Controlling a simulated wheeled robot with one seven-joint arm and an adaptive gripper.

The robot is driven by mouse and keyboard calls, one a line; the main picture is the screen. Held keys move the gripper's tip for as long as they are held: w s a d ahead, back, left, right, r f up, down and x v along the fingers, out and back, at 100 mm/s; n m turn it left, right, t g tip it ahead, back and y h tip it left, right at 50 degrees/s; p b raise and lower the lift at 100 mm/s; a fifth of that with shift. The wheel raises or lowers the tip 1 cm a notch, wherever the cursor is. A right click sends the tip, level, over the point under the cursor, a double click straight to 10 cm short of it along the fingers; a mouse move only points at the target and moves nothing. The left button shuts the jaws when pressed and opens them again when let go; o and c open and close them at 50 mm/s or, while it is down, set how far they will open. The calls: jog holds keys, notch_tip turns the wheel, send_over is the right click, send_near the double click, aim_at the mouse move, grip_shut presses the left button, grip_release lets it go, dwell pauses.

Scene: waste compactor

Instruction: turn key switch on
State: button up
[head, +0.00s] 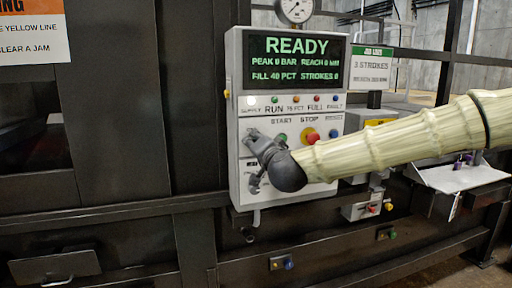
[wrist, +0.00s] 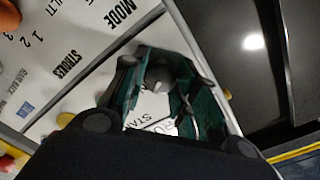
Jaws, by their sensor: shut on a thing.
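The control panel (head: 237,105) is a light grey box with a lit green READY display (head: 292,58). My gripper (head: 251,158) is at the panel's lower left, below the START label, with its dark fingers against the panel face. In the wrist view, its teal-padded fingers (wrist: 160,88) stand on both sides of a small grey key switch (wrist: 158,76) and are shut on it. In the head view the key switch is hidden behind my gripper. Its exact turn position cannot be told.
A red stop button (head: 313,134) on a yellow base sits just right of my gripper. A row of small indicator lamps (head: 295,99) runs below the display. A gauge (head: 296,9) stands above the panel. Dark machine framing (head: 110,215) lies left and below.

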jog(key=o, duration=1)
jog(key=shift+d, duration=0.1)
jog(key=v, duration=1.2)
jog(key=shift+f, duration=0.1)
